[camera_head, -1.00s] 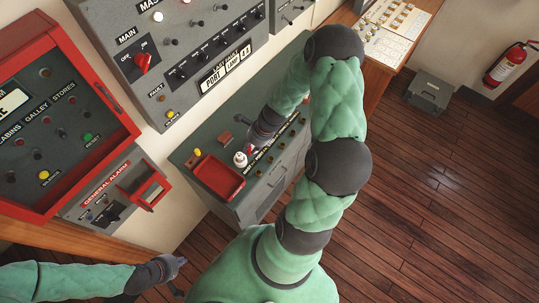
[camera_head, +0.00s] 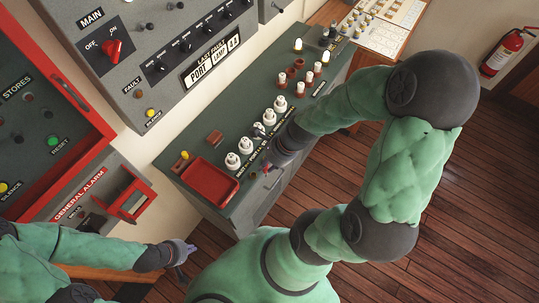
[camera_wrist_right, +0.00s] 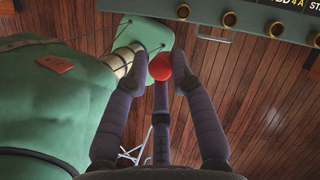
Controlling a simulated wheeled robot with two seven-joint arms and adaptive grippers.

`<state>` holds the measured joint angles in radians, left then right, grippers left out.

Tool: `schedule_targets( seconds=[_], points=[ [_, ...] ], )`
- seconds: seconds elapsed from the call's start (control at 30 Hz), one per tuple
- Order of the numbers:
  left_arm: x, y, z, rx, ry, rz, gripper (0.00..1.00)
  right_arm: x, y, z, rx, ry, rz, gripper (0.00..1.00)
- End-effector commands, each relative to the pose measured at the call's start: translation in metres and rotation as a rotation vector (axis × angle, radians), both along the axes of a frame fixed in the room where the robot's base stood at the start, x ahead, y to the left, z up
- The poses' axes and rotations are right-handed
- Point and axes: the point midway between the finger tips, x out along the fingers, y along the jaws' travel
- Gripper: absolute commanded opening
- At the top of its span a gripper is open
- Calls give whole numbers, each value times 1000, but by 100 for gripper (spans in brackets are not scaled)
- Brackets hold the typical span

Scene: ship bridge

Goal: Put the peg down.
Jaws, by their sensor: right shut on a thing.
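The peg shows as a round red end (camera_wrist_right: 160,66) between my right gripper's fingers in the right wrist view; the rest of it is hidden. My right gripper (camera_wrist_right: 158,60) is shut on it. In the head view my right gripper (camera_head: 268,165) is at the front edge of the console (camera_head: 170,160), with a small bit of red at its fingertips. In the wrist view the floor lies beneath the peg, and a row of brass-ringed holes (camera_wrist_right: 229,19) runs along the console edge. My left gripper (camera_head: 187,258) is empty, its fingers apart, low at left.
A red tray (camera_head: 212,184) sits at the console's near end. White round pieces (camera_head: 245,146) stand in a row beside my right gripper, with white and red pegs (camera_head: 299,74) farther back. A red alarm box (camera_head: 131,199) is at left. The wooden floor at right is clear.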

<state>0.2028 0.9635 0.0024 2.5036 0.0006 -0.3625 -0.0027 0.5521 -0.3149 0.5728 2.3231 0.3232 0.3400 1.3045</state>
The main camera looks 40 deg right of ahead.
Motion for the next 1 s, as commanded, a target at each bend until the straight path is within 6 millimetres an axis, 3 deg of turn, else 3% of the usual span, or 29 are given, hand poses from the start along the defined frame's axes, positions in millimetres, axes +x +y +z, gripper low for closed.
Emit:
schedule_targets(
  seconds=[0.27, 0.43, 0.83, 1.0],
  points=[
    [0, 0, -8, 0, 0, 0, 0, 46, -39, -29, 2, 2, -2, 9],
    [0, 0, -16, 0, 0, 0, 0, 63, -53, -59, 3, 4, 0, 9],
    [0, 0, -20, 0, 0, 0, 0, 80, -68, -85, 2, 2, -1, 9],
    [0, 0, -27, 0, 0, 0, 0, 81, -68, -110, 3, 4, 0, 9]
  ],
)
